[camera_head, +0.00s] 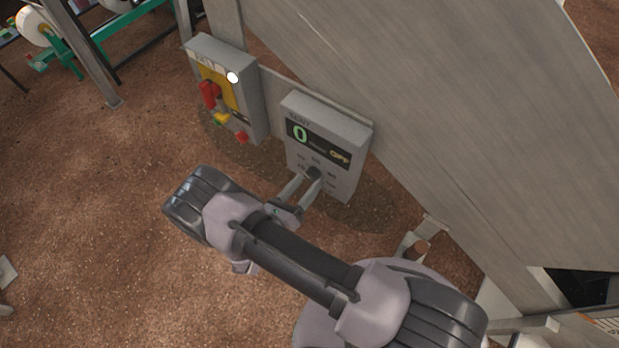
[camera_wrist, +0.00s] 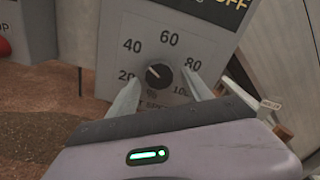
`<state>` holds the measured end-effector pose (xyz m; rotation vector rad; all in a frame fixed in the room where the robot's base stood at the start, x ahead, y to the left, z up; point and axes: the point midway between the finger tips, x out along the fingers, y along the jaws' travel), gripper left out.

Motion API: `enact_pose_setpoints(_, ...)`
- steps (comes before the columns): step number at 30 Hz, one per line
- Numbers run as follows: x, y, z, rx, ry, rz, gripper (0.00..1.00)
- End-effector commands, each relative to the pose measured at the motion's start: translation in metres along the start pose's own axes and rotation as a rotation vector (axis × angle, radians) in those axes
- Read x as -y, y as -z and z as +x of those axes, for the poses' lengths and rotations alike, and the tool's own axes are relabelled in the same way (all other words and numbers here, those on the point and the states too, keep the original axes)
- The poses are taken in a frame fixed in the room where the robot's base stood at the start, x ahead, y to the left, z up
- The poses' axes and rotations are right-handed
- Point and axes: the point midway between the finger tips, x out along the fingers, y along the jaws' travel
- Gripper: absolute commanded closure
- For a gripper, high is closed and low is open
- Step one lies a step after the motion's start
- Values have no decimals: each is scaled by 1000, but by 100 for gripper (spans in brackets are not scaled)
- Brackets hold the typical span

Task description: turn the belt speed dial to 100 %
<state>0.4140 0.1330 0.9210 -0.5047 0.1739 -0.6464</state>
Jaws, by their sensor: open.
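The belt speed dial (camera_wrist: 158,74) is a dark round knob on a grey control box (camera_head: 341,118), with 20, 40, 60, 80 and 100 printed around it. Its white pointer line points to the upper left. The box's display (camera_head: 318,143) reads a green 0 and a yellow OFF. My gripper (camera_wrist: 160,90) is open, with one finger on the left and one on the right of the dial. I cannot tell whether the fingertips touch it. In the head view my gripper (camera_head: 304,186) reaches the lower front of the box, and its fingers partly cover the dial.
A second grey box (camera_head: 252,90) with a red lever (camera_head: 208,94), a yellow plate and a red button (camera_head: 242,137) hangs to the left. A large grey panel (camera_head: 430,110) stands behind and right of the boxes. Open brown floor (camera_head: 90,190) lies at the left.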

Motion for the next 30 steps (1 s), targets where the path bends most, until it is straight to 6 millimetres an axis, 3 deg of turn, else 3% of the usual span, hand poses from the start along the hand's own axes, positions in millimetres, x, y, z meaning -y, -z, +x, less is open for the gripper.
enact_pose_setpoints(6,0,0,20,-1,0,0,42)
enact_pose_setpoints(14,0,0,21,-1,0,1,42)
enact_pose_setpoints(23,0,0,21,-1,0,1,97)
enact_pose_setpoints(30,0,0,21,-1,1,17,100)
